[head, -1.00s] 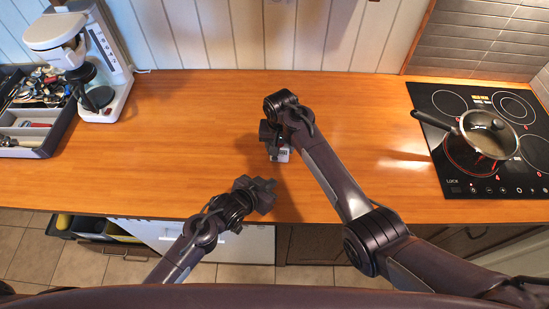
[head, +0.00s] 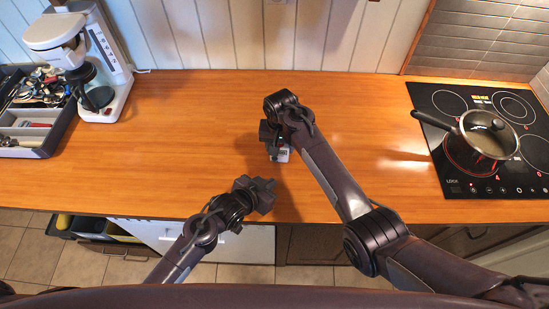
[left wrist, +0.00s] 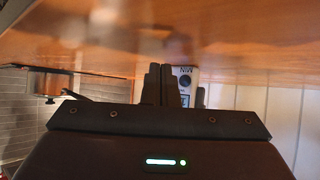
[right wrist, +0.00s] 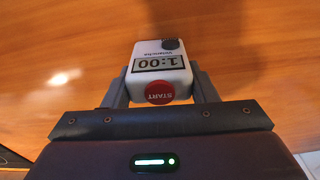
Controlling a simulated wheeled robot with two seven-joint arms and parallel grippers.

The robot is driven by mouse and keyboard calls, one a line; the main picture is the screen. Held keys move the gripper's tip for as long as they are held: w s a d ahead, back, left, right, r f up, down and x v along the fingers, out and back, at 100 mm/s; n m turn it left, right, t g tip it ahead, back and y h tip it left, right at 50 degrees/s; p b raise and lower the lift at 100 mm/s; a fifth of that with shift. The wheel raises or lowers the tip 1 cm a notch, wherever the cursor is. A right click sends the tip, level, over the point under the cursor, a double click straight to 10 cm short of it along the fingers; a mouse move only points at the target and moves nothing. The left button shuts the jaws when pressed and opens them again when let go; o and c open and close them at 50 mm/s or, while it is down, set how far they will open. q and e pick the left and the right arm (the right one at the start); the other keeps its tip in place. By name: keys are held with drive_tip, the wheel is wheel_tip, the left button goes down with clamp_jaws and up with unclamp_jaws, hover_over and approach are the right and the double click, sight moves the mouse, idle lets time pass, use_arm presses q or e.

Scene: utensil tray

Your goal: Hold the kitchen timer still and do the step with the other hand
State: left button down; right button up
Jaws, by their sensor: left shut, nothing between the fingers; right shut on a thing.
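The kitchen timer (right wrist: 160,62) is a small white box with a display reading 1:00, a red START button and a dark knob. In the head view the timer (head: 282,154) stands on the wooden counter, partly hidden by my right gripper (head: 271,146). In the right wrist view my right gripper (right wrist: 160,92) is shut on the timer, one finger on each side. My left gripper (head: 268,190) is shut and empty, nearer the counter's front edge and apart from the timer. In the left wrist view the left fingers (left wrist: 163,84) are together, with part of the timer (left wrist: 185,78) beyond them.
A utensil tray (head: 52,140) and a white coffee machine (head: 108,70) stand at the left. A pot (head: 484,138) sits on the black hob (head: 455,185) at the right. An open drawer (head: 95,228) is below at the left.

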sight(271, 175)
idle(0.8)
use_arm(q)
drive_tip(key=s, duration=0.3)
drive_tip(key=shift+s+a+f, duration=0.1)
drive_tip(key=shift+s+a, duration=0.05)
drive_tip(key=shift+s, duration=0.35)
drive_tip(key=shift+w, duration=0.1)
drive_tip(key=shift+w+d, duration=0.15)
drive_tip(key=shift+w, duration=2.05)
drive_tip(key=shift+w+d, duration=0.15)
drive_tip(key=shift+w, duration=2.05)
drive_tip(key=shift+w, duration=0.1)
drive_tip(key=shift+w, duration=0.3)
